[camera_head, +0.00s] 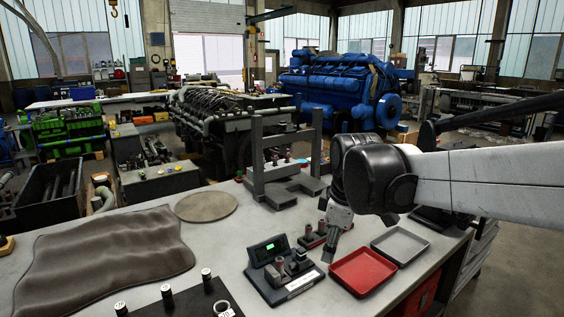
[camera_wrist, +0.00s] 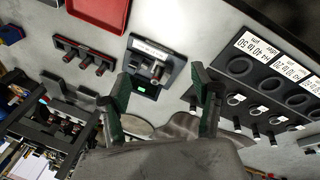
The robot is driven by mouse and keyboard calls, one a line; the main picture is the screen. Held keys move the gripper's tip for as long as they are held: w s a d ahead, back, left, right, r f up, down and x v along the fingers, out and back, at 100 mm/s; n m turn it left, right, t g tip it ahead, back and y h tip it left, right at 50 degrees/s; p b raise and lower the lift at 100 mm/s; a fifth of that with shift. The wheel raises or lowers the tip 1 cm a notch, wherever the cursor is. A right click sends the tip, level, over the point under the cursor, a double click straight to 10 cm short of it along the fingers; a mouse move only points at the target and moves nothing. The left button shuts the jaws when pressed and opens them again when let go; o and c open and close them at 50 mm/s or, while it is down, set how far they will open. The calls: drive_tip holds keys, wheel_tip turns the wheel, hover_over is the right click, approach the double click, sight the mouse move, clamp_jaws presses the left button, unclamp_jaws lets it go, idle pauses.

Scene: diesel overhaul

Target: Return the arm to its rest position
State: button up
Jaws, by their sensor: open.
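My gripper (camera_head: 330,245) hangs from my white and black arm, which reaches in from the right in the head view. It points down over the bench, above the area between the small scale and the red tray. In the wrist view its two green-padded fingers (camera_wrist: 160,92) are spread wide apart with nothing between them. The bench top (camera_head: 225,245) lies below the fingers. The scale (camera_wrist: 150,68) with a green display shows beyond the gap between the fingers.
A red tray (camera_head: 363,271) and grey tray (camera_head: 400,245) sit at the bench's right. The scale (camera_head: 283,272) holds small metal parts. A dark stand (camera_head: 258,150) rises behind. A brown mat (camera_head: 100,255) lies left. A labelled holder (camera_wrist: 262,85) with rings shows in the wrist view.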

drive_tip(key=s+d+f+m+t+b, duration=0.1)
drive_tip(key=s+d+m, duration=0.3)
drive_tip(key=s, duration=0.6)
drive_tip(key=s+d+f+m+t, duration=0.2)
drive_tip(key=s+d+f+m, duration=0.2)
drive_tip(key=s+m, duration=0.5)
drive_tip(key=shift+s+d+f+t+h+b, duration=0.25)
drive_tip(key=shift+s+t+h+b, duration=0.1)
drive_tip(key=shift+s+t, duration=0.1)
